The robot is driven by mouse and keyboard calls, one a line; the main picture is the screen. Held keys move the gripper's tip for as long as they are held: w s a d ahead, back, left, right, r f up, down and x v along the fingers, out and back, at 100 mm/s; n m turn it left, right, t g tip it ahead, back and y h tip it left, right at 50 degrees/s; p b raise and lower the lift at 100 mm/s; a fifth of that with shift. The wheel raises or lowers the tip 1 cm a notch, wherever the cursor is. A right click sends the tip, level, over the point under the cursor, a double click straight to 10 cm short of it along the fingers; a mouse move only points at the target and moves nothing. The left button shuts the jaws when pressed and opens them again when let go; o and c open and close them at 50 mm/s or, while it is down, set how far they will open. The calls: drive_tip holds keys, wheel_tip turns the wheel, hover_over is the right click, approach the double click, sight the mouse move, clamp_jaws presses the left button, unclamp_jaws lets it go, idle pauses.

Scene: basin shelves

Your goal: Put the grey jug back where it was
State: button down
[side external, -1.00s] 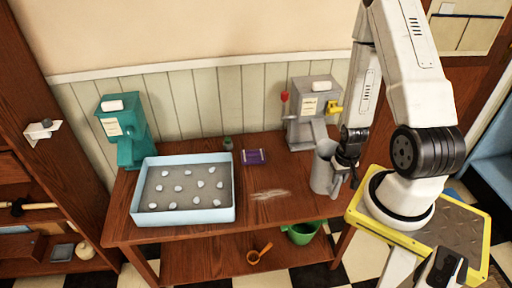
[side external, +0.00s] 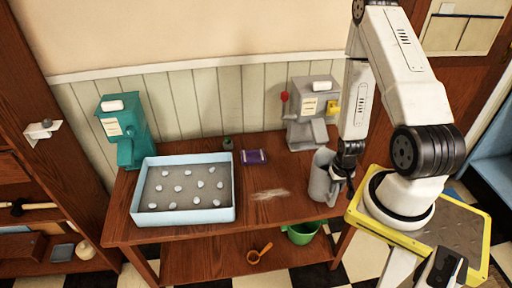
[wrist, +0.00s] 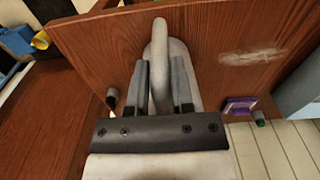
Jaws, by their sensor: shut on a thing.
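The grey jug (side external: 319,178) is at the right end of the wooden table, near its front edge, tilted slightly. My gripper (side external: 346,165) is at the jug's right side, shut on its handle. In the wrist view the handle (wrist: 160,40) runs up between the two fingers of my gripper (wrist: 162,82), with the pale jug body behind it. I cannot tell whether the jug's base touches the table top. The jug's inside is hidden.
A light blue basin (side external: 228,215) with several pale lumps stands at left. A teal dispenser (side external: 122,130) and a grey dispenser (side external: 300,128) stand at the back. A purple packet (side external: 254,156) and a whitish smear (side external: 270,195) lie mid-table. A green vessel (side external: 302,234) is on the lower shelf.

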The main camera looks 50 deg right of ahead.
drive_tip(key=shift+f, duration=0.15)
drive_tip(key=shift+c, duration=2.4)
unclamp_jaws()
drive_tip(key=shift+r, duration=3.85)
